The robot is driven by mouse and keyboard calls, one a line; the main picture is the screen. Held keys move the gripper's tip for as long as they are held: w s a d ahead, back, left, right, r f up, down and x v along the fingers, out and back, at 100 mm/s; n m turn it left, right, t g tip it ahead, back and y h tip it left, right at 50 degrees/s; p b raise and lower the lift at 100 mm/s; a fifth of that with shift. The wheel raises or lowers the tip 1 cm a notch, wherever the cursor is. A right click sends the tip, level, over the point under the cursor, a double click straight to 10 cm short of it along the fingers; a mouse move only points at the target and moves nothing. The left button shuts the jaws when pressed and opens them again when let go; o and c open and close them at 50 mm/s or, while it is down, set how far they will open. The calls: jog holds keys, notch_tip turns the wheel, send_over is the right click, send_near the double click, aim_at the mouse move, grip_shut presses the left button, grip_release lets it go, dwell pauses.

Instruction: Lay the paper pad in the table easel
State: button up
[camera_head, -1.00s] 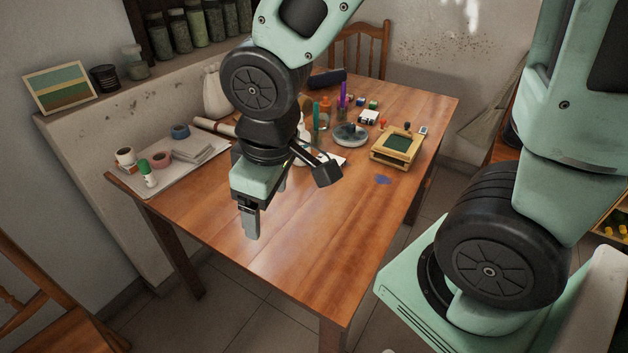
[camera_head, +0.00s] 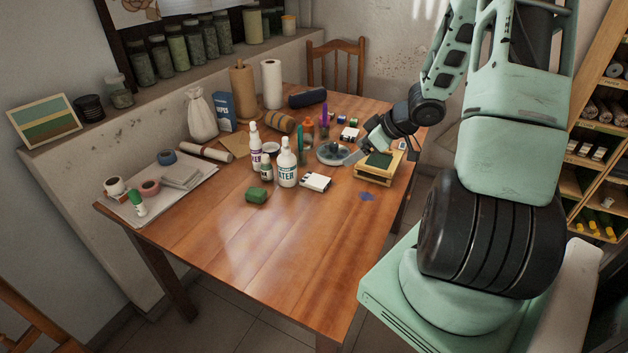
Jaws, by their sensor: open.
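A low wooden frame with a dark green panel (camera_head: 378,181), which looks most like the table easel, stands on the table's right side. My gripper (camera_head: 354,157) is open and low at the left edge of the wooden frame, tilted. I see nothing held in it; its fingertips are small, and contact with the frame cannot be told.
Paper rolls (camera_head: 271,84) and a white sack (camera_head: 201,115) stand at the back. The front of the wooden table (camera_head: 260,258) is clear.

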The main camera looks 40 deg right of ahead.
jog(key=b, duration=0.4)
send_near(317, 180)
jog(key=x, duration=0.3)
jog(key=shift+r, duration=0.1)
jog(key=b+x, duration=0.1)
jog(key=x, duration=0.4)
jog(key=c, duration=1.2)
jog(key=shift+o, duration=0.2)
